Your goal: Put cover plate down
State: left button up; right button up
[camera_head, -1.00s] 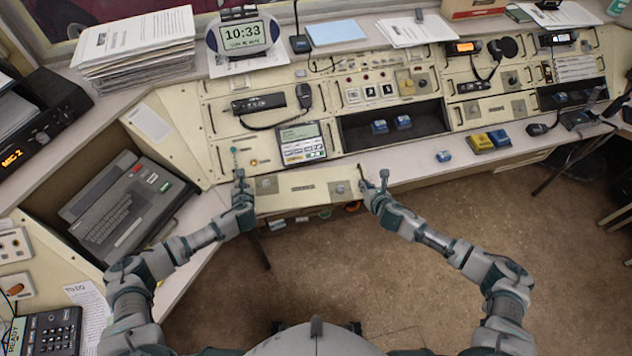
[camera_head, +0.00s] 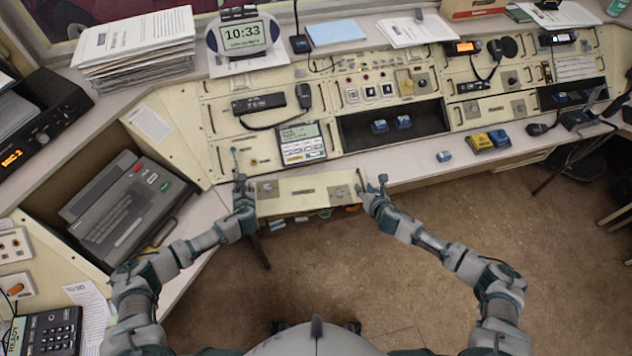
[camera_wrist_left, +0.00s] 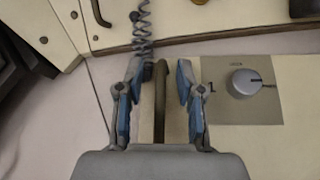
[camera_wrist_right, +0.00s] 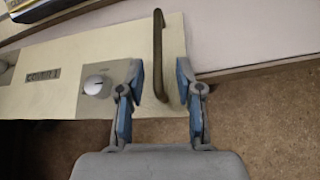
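The cream cover plate (camera_head: 318,184) lies along the desk's front edge, its near part over the floor. It has a label, two grey knob panels and a dark bar handle at each end. In the left wrist view, my left gripper (camera_wrist_left: 158,85) has its fingers apart around the left handle (camera_wrist_left: 160,105), with gaps on both sides. In the right wrist view, my right gripper (camera_wrist_right: 160,85) is likewise open around the right handle (camera_wrist_right: 158,50). Both grippers also show in the head view, left (camera_head: 240,181) and right (camera_head: 372,187). The plate's underside is hidden.
An open dark bay (camera_head: 425,122) in the console holds two blue blocks. A small blue block (camera_head: 444,156) and a yellow-and-blue pair (camera_head: 488,141) sit on the desk to the right. A tablet-like screen (camera_head: 301,143) stands behind the plate. A coiled cord (camera_wrist_left: 143,35) hangs near my left gripper.

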pick_arm(q)
jog(key=v, duration=1.1)
jog(key=shift+s+d, duration=0.1)
jog(key=shift+s, duration=0.1)
pick_arm(e)
jog(key=shift+a, duration=0.1)
jog(key=shift+s+r, duration=0.1)
jog(key=shift+s, duration=0.05)
pick_arm(q)
jog(key=shift+s+r, duration=0.15)
pick_arm(e)
jog(key=v, duration=1.1)
jog(key=shift+s+d, duration=0.2)
jog(key=shift+s, duration=0.05)
jog(key=shift+r, duration=0.1)
